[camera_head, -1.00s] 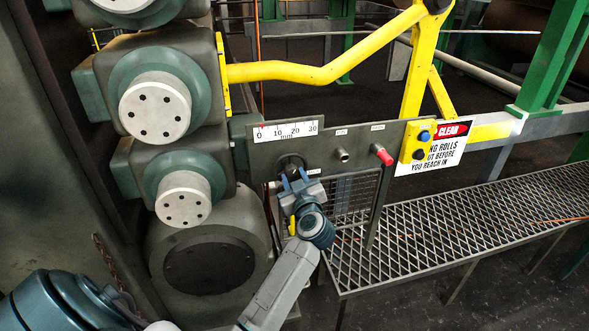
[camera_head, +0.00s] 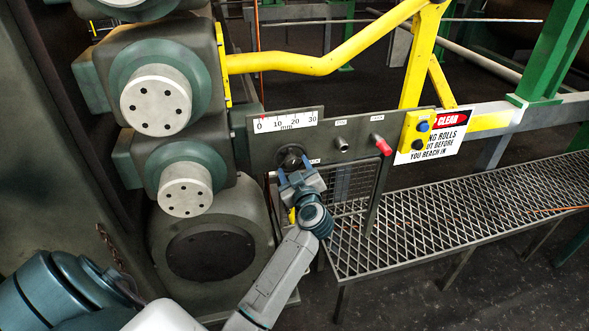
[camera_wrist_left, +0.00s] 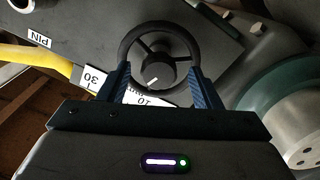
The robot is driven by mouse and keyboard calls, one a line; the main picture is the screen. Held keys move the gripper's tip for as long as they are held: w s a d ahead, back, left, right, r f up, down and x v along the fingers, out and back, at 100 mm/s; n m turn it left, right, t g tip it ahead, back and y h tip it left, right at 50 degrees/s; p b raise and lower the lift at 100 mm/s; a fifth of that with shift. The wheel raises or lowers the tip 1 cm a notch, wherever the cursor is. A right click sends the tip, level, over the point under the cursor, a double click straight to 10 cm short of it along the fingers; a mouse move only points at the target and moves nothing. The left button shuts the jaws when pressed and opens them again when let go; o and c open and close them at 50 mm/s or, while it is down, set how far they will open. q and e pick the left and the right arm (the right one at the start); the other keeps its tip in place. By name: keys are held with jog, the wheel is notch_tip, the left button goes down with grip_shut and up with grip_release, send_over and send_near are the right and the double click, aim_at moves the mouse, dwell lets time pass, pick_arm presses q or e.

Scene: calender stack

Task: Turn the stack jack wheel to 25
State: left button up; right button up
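The stack jack wheel (camera_head: 291,157) is a small dark handwheel on the grey panel (camera_head: 355,135), below the white mm scale (camera_head: 285,122) marked 0 to 30. A small red mark shows near the scale's 0; its exact reading is too small to tell. In the left wrist view the wheel (camera_wrist_left: 157,72) shows its black rim, spokes and a white mark on the hub. My left gripper (camera_head: 302,178) is open in front of the wheel. Its blue fingers (camera_wrist_left: 160,85) stand on either side of the rim; contact is unclear. My right gripper is out of view.
A metal pin (camera_head: 342,144) and a red-tipped lever (camera_head: 381,145) are to the wheel's right. A yellow button box (camera_head: 417,137) and warning sign (camera_head: 440,135) are further right. Large roll housings (camera_head: 157,95) stand left; a grating walkway (camera_head: 450,220) lies below right.

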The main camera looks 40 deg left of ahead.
pick_arm(q)
jog(key=b+v, duration=0.2)
jog(key=v, duration=0.8)
jog(key=shift+s+d, duration=0.2)
jog(key=shift+d, duration=0.1)
